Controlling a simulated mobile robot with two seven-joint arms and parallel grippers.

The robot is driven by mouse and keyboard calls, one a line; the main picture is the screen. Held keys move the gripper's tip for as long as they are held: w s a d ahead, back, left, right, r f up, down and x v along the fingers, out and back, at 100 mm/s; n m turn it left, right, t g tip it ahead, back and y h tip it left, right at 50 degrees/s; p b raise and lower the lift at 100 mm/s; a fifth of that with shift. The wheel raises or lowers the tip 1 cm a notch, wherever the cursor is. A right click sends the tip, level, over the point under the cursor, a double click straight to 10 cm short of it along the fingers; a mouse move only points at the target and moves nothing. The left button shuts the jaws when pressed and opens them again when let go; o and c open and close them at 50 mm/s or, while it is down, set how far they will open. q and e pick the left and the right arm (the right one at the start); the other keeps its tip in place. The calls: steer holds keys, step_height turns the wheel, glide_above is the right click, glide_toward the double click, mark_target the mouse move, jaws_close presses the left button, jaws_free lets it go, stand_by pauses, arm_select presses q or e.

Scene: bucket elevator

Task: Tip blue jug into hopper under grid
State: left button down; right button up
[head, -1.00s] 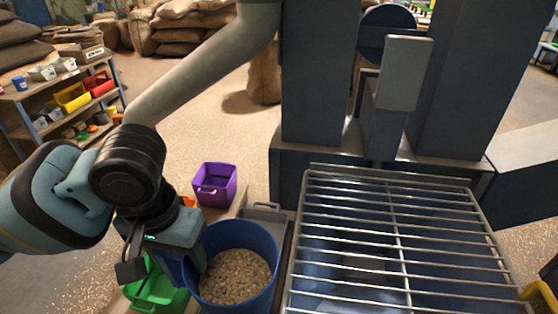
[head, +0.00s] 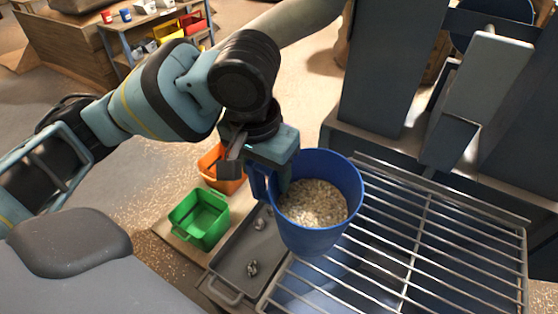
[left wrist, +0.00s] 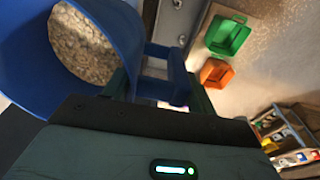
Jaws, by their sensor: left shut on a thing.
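My left gripper (head: 274,170) is shut on the handle of the blue jug (head: 312,239). The jug is filled with pale flakes or grain (head: 314,203) and looks close to upright. It is over the left edge of the metal grid (head: 410,240), seemingly above it. The hopper under the grid shows only as bluish depth between the bars. In the left wrist view the jug (left wrist: 105,22) fills the upper left, with its handle (left wrist: 165,80) between the fingers. My right gripper is not in view.
A grey tray (head: 238,262) with small metal pieces lies left of the grid. A green bin (head: 200,218) and an orange bin (head: 218,170) stand beyond it. Blue-grey machine columns (head: 385,70) rise behind the grid. A shelf (head: 160,35) stands at the back left.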

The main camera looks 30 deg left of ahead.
mark_target(268, 198)
arm_select(q)
steer(key=shift+s+a, duration=0.1)
steer(key=shift+a, duration=0.05)
steer(key=shift+w+f, duration=0.2)
steer(key=shift+f, duration=0.95)
steer(key=shift+w+f, duration=0.2)
steer(key=shift+f, duration=0.95)
steer(key=shift+w, duration=0.1)
